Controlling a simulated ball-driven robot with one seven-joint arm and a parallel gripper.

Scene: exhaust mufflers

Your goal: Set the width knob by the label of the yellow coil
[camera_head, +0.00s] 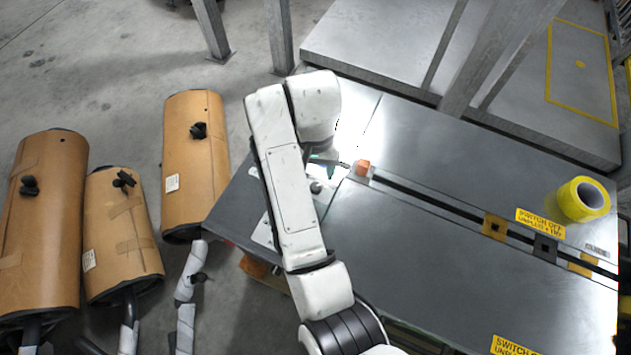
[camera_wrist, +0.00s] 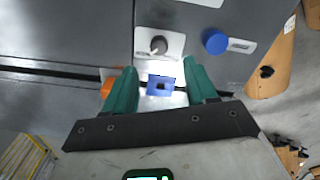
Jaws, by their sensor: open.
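The yellow coil (camera_head: 583,199) lies at the right end of the grey bench in the head view; no readable label shows on it. In the wrist view a dark grey knob (camera_wrist: 159,45) with a pale pointer sits on a white plate, ahead of my fingertips. I cannot tell for sure that it is the width knob. My gripper (camera_wrist: 160,68) has two green fingers spread apart. A blue block (camera_wrist: 161,85) with a dark centre shows between them, with gaps on both sides. In the head view my arm hides most of the gripper and the plate.
A round blue button (camera_wrist: 215,41) sits right of the knob. An orange block (camera_head: 362,167) stands at the near end of the bench's dark slot. Yellow warning signs (camera_head: 540,222) lie on the bench. Wrapped brown mufflers (camera_head: 195,160) stand on the floor at left.

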